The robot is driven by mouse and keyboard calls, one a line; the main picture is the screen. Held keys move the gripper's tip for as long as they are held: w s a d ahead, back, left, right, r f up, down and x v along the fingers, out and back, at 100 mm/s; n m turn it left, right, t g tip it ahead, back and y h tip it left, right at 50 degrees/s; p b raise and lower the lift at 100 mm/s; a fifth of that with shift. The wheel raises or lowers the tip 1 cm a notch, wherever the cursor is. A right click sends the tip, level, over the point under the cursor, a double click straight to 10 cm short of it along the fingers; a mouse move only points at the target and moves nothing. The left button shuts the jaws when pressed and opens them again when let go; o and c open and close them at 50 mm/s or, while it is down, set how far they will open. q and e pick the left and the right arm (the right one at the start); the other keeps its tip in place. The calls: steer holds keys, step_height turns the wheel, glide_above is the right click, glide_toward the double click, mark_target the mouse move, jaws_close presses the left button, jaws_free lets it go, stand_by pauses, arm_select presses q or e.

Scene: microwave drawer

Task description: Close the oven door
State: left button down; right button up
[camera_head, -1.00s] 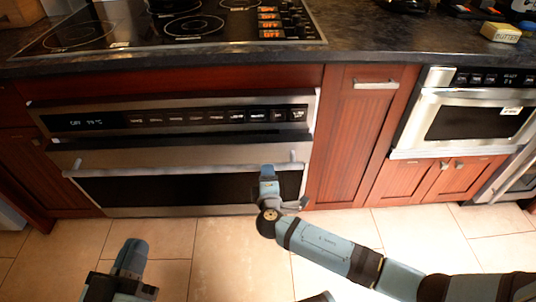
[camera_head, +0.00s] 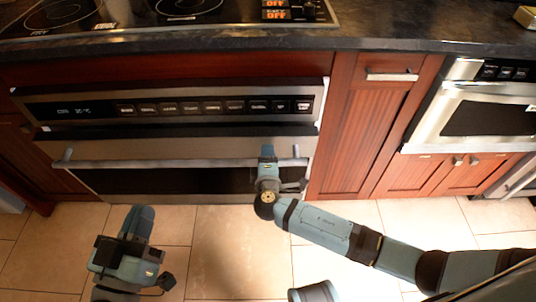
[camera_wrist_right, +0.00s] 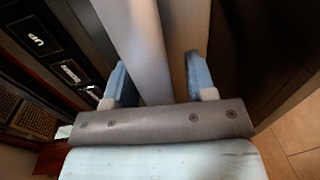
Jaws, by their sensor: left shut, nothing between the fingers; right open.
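The oven (camera_head: 230,107) is built in under the cooktop, with a control panel across its top. Its steel-framed door (camera_head: 180,148) has a dark window and a horizontal bar handle (camera_head: 200,163). A dark gap shows between panel and door; the door looks shut or nearly so, and I cannot tell exactly. My right gripper (camera_head: 267,154) is at the right part of the handle. In the right wrist view its open fingers (camera_wrist_right: 158,80) lie on either side of the handle bar (camera_wrist_right: 140,45), not clamped on it. My left gripper (camera_head: 140,220) is shut and empty, low over the floor at left.
The dark countertop (camera_head: 420,58) with the cooktop runs above. Red cabinets (camera_head: 365,135) stand right of the oven, with a steel microwave (camera_head: 480,110) further right. The tiled floor (camera_head: 235,245) before the oven is clear between my arms.

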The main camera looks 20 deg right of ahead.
mark_target(268, 142)
jaws_close()
arm_select(q)
steer(key=shift+s, duration=0.1)
arm_select(e)
steer(key=shift+r, duration=0.1)
